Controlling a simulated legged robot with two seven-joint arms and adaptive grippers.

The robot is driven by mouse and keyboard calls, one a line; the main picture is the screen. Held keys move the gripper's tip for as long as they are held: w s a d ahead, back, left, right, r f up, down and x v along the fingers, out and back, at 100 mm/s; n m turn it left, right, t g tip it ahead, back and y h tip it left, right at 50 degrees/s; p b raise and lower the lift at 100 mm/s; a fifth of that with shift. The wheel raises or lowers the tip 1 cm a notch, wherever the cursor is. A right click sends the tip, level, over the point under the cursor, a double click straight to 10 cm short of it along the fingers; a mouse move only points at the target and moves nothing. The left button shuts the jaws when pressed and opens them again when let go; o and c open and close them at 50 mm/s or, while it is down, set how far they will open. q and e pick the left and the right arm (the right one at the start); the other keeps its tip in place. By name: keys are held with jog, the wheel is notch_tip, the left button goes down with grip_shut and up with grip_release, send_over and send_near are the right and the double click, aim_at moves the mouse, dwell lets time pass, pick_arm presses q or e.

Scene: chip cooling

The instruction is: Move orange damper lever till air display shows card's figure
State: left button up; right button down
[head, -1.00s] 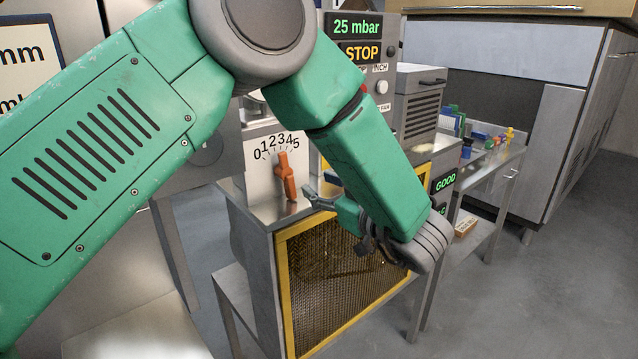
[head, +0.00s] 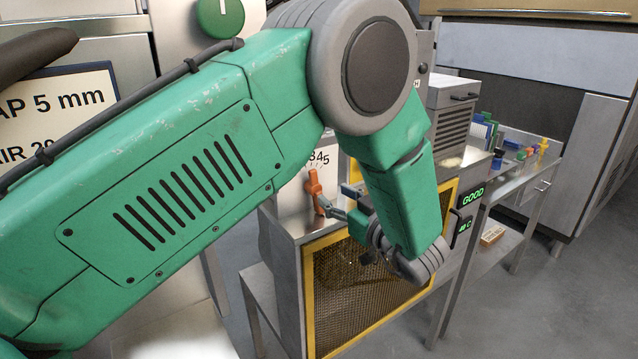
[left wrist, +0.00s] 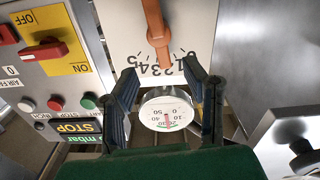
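The orange damper lever (head: 314,190) stands upright at the numbered 0-to-5 scale; it also shows in the left wrist view (left wrist: 156,30), its pointed end near the middle figures. My left gripper (head: 333,197) is just right of the lever in the head view. In the left wrist view its two fingers (left wrist: 160,68) are spread apart, with the lever's end between or just beyond their tips; contact cannot be told. The card (head: 60,105) reads "5 mm" and an AIR line starting with 2, partly covered by my arm. The air display (left wrist: 88,137) shows only "mbar"; its figure is hidden.
A round dial gauge (left wrist: 166,110) sits beyond the fingers. The control panel (left wrist: 48,60) has red knobs, buttons and a STOP display. A yellow-framed mesh guard (head: 360,290) is below the lever. A green GOOD display (head: 472,196) is to the right.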

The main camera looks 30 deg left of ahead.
aim_at(315, 183)
pick_arm(q)
jog(key=x, duration=0.7)
jog(key=shift+s+f+b, duration=0.1)
jog(key=shift+s+b, duration=0.1)
jog(key=shift+b, duration=0.15)
jog(key=shift+w+a, duration=0.25)
jog(key=shift+a, duration=0.1)
jog(key=shift+d, duration=0.15)
pick_arm(e)
jog(key=shift+f, duration=0.45)
pick_arm(q)
jog(key=shift+d+r, duration=0.1)
jog(key=shift+r, duration=0.1)
jog(key=c, duration=0.9)
jog(key=shift+s, duration=0.1)
grip_shut()
jog(key=shift+a, duration=0.2)
pick_arm(e)
jog(key=shift+s+a, duration=0.1)
jog(key=shift+s, duration=0.05)
